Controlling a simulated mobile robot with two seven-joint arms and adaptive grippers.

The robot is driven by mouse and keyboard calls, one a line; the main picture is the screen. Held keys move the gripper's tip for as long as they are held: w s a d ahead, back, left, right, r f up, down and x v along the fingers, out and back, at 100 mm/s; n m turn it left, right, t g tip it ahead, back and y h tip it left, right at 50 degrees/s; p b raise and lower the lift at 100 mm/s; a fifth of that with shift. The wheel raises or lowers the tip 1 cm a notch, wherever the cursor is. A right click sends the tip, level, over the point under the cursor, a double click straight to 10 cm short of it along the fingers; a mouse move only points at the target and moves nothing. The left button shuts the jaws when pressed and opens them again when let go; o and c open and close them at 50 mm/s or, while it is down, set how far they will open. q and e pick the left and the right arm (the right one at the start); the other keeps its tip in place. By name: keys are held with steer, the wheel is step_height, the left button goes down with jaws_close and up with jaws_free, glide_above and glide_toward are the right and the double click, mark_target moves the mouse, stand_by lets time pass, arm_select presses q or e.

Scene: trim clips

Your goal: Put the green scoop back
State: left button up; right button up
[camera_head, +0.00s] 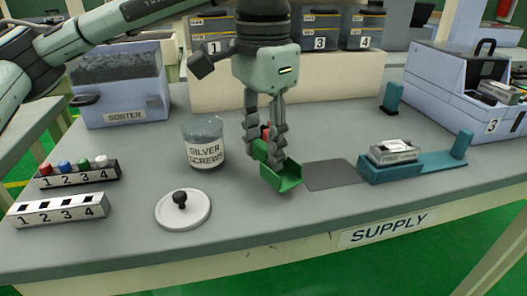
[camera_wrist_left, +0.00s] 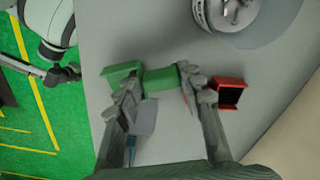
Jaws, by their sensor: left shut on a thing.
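The green scoop (camera_head: 284,176) is in my left gripper (camera_head: 266,158), whose fingers are shut on its handle, low over the table. In the left wrist view the scoop's head (camera_wrist_left: 122,72) sticks out left of the fingers and its green handle (camera_wrist_left: 160,80) runs between them. A red, box-shaped piece (camera_wrist_left: 230,92) shows just right of the fingers; I cannot tell if it is joined to the scoop. My right gripper (camera_wrist_left: 62,75) shows at the left of the wrist view, beyond the table edge; its fingers are too small to read.
A jar of silver screws (camera_head: 204,143) stands left of the gripper, with a knobbed white lid (camera_head: 183,209) in front. A flat grey mat (camera_head: 335,174) lies right of the scoop, beside a teal fixture (camera_head: 421,165) holding a metal block (camera_head: 394,151). Numbered racks (camera_head: 60,210) stand left.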

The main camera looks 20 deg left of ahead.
arm_select(q)
steer(key=shift+f, duration=0.85)
arm_select(e)
steer(key=shift+s+f, duration=0.1)
steer(key=shift+f, duration=0.25)
